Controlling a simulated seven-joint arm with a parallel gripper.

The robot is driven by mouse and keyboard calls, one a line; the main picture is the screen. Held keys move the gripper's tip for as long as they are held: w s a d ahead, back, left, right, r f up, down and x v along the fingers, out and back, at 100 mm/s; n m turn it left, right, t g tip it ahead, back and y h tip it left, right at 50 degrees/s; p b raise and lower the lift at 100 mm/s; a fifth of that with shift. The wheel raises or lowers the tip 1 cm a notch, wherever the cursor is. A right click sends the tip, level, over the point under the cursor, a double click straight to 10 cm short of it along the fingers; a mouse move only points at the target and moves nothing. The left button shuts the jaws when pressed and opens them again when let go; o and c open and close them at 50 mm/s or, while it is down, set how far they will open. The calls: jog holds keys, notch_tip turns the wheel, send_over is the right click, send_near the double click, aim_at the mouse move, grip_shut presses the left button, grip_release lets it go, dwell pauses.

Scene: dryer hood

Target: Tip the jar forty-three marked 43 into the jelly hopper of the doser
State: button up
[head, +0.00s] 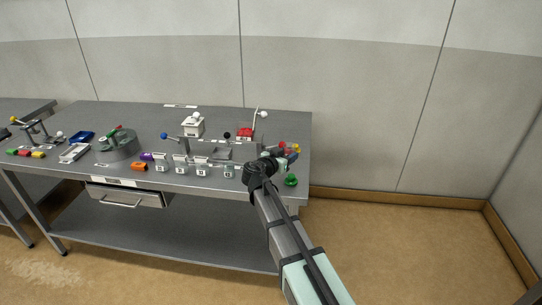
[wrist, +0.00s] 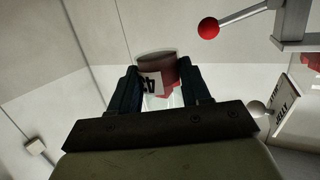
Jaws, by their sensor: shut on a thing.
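My gripper (wrist: 165,95) is shut on a clear jar (wrist: 172,68) with dark red contents. A white label on the jar, turned in the picture, shows a 4; the rest of its number is partly hidden by a finger. In the head view my gripper (head: 258,167) is over the right end of the bench, and the jar is hidden there. A white panel marked JELLY (wrist: 292,108) shows at the right of the wrist view, apart from the jar. I cannot tell the hopper's mouth.
Several labelled jars (head: 202,171) stand along the bench's front edge (head: 150,183). A white device (head: 193,126) and a red-topped one (head: 245,132) stand behind. Coloured pieces (head: 291,152) and a green knob (head: 291,180) lie right. A red ball lever (wrist: 208,28) is near the gripper.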

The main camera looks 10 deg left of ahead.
jog(key=s+d+r+n+t+y, duration=0.15)
jog(key=d+r, duration=0.25)
jog(key=d, duration=0.4)
jog(key=d+r+n+y, duration=0.2)
jog(key=d+r+y, duration=0.15)
jog(key=d, duration=0.45)
jog(key=s+d+r+n+y, duration=0.1)
jog(key=d+r+n+y, duration=0.1)
jog(key=d+r, duration=0.4)
jog(key=w+a+f+n+y, duration=0.1)
jog(key=w+a+n+y, duration=0.1)
jog(key=a, duration=1.1)
jog(key=w+a+f+n+g+y, duration=0.1)
jog(key=w+a+f+y, duration=0.1)
jog(key=a, duration=1.1)
jog(key=w+a+f+n+y, duration=0.1)
jog(key=w+a+n+y, duration=0.1)
jog(key=a, duration=1.1)
jog(key=shift+m, duration=0.45)
jog(key=w+a, duration=0.2)
jog(key=w, duration=0.1)
jog(key=w+a, duration=0.1)
jog(key=shift+w+a, duration=0.25)
jog(key=shift+w, duration=0.1)
jog(key=shift+w+r+h, duration=0.15)
jog(key=shift+w+h, duration=0.1)
jog(key=shift+h, duration=0.05)
jog(key=shift+d+r+m+t, duration=0.1)
jog(key=shift+r+m+t, duration=0.05)
jog(key=shift+m+t, duration=0.15)
